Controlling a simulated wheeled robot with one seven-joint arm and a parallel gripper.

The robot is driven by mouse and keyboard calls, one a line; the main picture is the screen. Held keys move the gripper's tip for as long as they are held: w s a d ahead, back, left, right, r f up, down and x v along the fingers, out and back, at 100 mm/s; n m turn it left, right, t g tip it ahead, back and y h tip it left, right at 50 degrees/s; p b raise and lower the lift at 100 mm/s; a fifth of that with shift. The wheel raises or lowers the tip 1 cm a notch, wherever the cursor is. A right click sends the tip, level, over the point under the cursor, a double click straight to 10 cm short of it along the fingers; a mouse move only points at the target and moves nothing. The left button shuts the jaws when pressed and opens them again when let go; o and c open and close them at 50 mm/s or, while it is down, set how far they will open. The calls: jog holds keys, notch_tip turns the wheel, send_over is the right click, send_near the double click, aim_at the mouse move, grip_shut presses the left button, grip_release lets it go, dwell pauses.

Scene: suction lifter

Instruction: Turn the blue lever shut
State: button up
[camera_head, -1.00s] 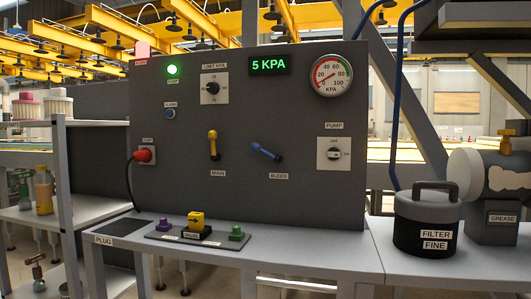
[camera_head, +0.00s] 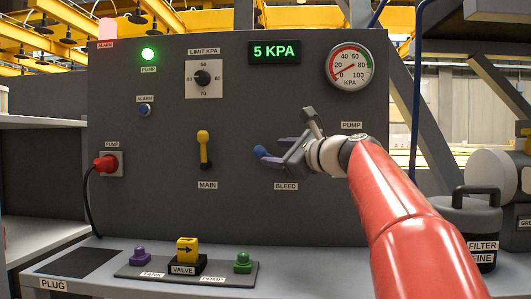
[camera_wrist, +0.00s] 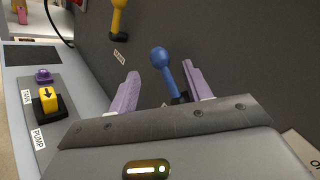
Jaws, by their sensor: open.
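The blue bleed lever (camera_head: 262,153) is on the grey panel (camera_head: 230,215), above the BLEED label (camera_head: 286,186). In the head view its knob points left and slightly up, and my gripper hides its pivot end. My gripper (camera_head: 290,151) is at the lever, with its purple fingers toward the panel. In the wrist view the blue lever (camera_wrist: 165,68) stands between the two open fingers of my gripper (camera_wrist: 160,92), closer to the right finger. I cannot tell whether a finger touches it.
The pump switch is hidden behind my arm. A gauge (camera_head: 351,67) and a 5 KPA display (camera_head: 275,52) are above. A yellow valve block (camera_head: 187,248) stands on the bench below. A filter canister (camera_head: 470,225) stands right.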

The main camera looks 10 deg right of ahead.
aim_at(263, 152)
jog(key=x, duration=0.5)
jog(key=shift+w+a+p, duration=0.1)
jog(key=shift+w+p, duration=0.1)
jog(key=shift+p, duration=0.1)
grip_shut()
